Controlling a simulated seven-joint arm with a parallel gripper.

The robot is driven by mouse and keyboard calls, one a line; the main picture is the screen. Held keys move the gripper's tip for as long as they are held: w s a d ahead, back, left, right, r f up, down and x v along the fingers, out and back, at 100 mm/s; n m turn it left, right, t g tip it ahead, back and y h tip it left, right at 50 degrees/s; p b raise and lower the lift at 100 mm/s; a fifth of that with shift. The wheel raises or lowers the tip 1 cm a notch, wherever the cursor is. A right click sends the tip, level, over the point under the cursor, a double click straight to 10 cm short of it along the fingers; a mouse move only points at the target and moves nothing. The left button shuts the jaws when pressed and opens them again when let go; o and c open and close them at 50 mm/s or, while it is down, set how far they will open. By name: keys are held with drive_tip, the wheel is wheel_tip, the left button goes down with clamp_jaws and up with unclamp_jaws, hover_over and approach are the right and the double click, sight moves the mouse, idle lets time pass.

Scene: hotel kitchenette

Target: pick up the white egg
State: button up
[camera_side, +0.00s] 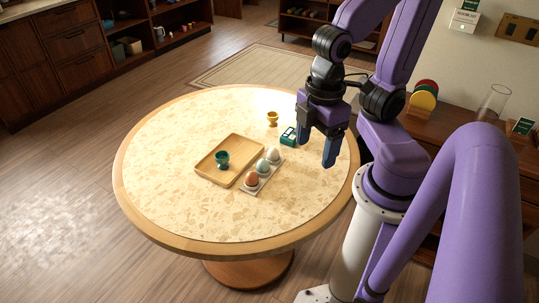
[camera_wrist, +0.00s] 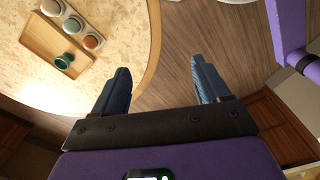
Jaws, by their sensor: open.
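The white egg (camera_side: 273,154) stands at the far end of a row in a pale egg holder (camera_side: 244,189). A pale green egg (camera_side: 262,165) and a brown egg (camera_side: 251,179) stand in line with it. In the wrist view the white egg (camera_wrist: 50,7) is at the top left, partly cut by the frame edge. My gripper (camera_side: 317,146) is open and empty, pointing down, up and to the right of the egg row in the side view. In the wrist view its fingers (camera_wrist: 161,64) are wide apart, with floor beyond the table edge between them.
A wooden tray (camera_side: 236,145) with a dark green egg cup (camera_side: 222,160) lies left of the eggs on the round table (camera_side: 160,180). The table's front is clear.

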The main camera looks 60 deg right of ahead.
idle(0.8)
drive_tip(key=w+d+f+n, duration=0.1)
drive_tip(key=w+f, duration=0.1)
drive_tip(key=w, duration=0.6)
drive_tip(key=n, duration=0.4)
hover_over(273, 149)
wheel_tip(273, 149, down, 9)
drive_tip(key=f, duration=1.1)
drive_tip(key=shift+s+d, duration=0.15)
drive_tip(key=shift+d, duration=0.15)
drive_tip(key=shift+w+a+f, duration=0.1)
drive_tip(key=shift+w+f, duration=0.05)
drive_tip(key=shift+f, duration=1.25)
drive_tip(key=shift+w+f, duration=0.1)
drive_tip(key=shift+f, duration=1.25)
drive_tip(key=c, duration=0.8)
